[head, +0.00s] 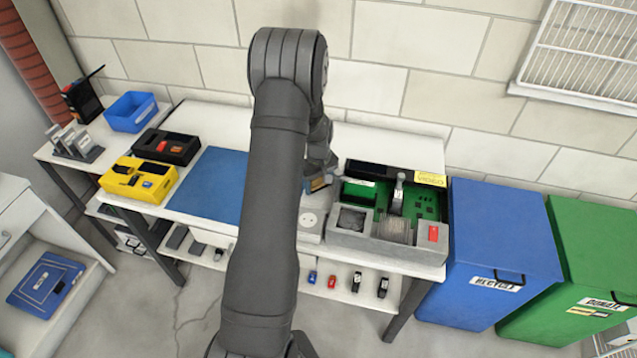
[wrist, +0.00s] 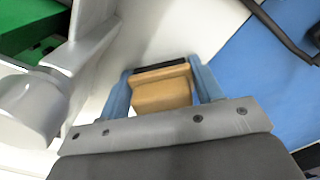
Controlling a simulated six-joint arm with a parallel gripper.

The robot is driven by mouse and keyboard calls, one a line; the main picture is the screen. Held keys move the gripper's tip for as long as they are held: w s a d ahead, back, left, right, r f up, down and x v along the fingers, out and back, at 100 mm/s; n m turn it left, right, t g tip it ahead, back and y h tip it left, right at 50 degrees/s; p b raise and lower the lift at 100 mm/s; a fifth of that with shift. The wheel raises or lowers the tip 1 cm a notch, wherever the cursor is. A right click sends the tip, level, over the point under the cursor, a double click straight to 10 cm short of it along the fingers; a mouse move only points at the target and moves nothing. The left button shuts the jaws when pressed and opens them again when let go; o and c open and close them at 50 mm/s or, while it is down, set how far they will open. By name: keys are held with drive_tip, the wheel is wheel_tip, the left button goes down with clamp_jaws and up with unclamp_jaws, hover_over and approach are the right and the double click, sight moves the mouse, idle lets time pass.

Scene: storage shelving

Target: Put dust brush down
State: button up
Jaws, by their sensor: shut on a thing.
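The dust brush (wrist: 162,93) has a tan wooden body with a dark strip along its far edge. In the wrist view it sits between the two blue fingers of my gripper (wrist: 160,72), which is shut on it. In the head view my gripper (head: 320,180) is over the white table (head: 190,120), between the blue mat (head: 212,187) and the grey and green equipment unit. Only a small tan bit of the brush shows there, and my arm hides part of the mat. I cannot tell whether the brush touches the table.
The equipment unit (head: 345,242), with an upright grey part, stands close on the right. A yellow case (head: 120,185), a black case (head: 150,150) and a blue bin (head: 130,112) are on the left. Blue (head: 500,240) and green (head: 590,240) bins stand beyond the table's right end.

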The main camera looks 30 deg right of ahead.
drive_tip(key=shift+s+a+f, duration=0.1)
drive_tip(key=shift+s+f, duration=0.05)
drive_tip(key=shift+f, duration=0.4)
drive_tip(key=o, duration=0.9)
drive_tip(key=shift+a, duration=0.1)
drive_tip(key=r, duration=1.3)
drive_tip(key=shift+d+r, duration=0.2)
wheel_tip(320, 180, down, 12)
drive_tip(key=shift+r, duration=0.1)
drive_tip(key=shift+o, duration=0.5)
